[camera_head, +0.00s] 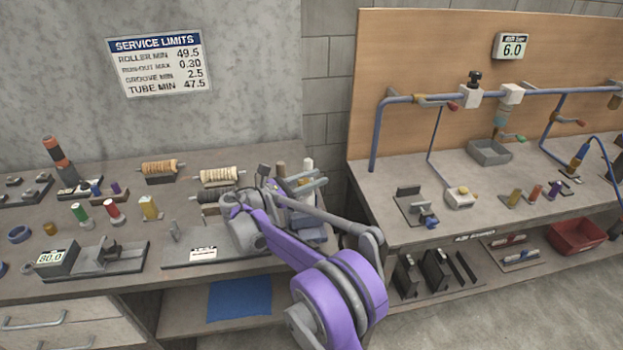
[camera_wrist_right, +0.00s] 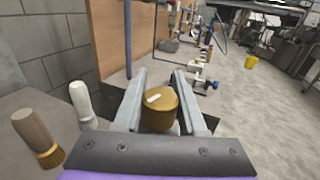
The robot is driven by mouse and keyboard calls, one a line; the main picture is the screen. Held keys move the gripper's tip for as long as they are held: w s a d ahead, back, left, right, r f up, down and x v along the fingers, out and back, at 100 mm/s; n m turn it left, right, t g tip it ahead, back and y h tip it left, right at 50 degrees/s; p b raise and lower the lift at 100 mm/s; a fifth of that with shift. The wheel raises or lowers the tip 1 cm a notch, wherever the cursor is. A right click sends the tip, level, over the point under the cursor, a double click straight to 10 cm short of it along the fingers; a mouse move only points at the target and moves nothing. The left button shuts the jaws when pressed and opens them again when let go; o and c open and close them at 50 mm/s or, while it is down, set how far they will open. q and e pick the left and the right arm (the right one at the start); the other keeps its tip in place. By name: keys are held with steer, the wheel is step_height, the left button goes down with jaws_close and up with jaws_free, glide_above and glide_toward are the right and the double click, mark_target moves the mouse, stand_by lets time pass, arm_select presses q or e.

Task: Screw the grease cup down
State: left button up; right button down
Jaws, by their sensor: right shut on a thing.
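The grease cup (camera_wrist_right: 160,112) is a brass-coloured round cap with a short white mark on its top, in the right wrist view. My right gripper (camera_wrist_right: 161,98) is shut on it, with one grey finger on each side. In the head view my right gripper (camera_head: 308,183) is over the right end of the left bench, at the end of my purple arm. The cup cannot be made out there, and what it sits on is hidden. My left gripper is not in view.
A wooden-handled tool (camera_wrist_right: 36,138) and a white-handled one (camera_wrist_right: 83,103) stand close left of the gripper in the wrist view. The left bench (camera_head: 150,285) holds rollers and several small parts. A second bench (camera_head: 385,160) with blue piping stands right, across a gap.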

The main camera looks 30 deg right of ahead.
steer(key=shift+s+m+g+y, duration=0.15)
steer(key=shift+s+m+g, duration=0.1)
steer(key=shift+m+g, duration=0.9)
steer(key=shift+s+m+g+y, duration=0.2)
steer(key=shift+m+g, duration=0.45)
steer(key=shift+g, duration=1)
steer(key=shift+c, duration=2.3)
jaws_free()
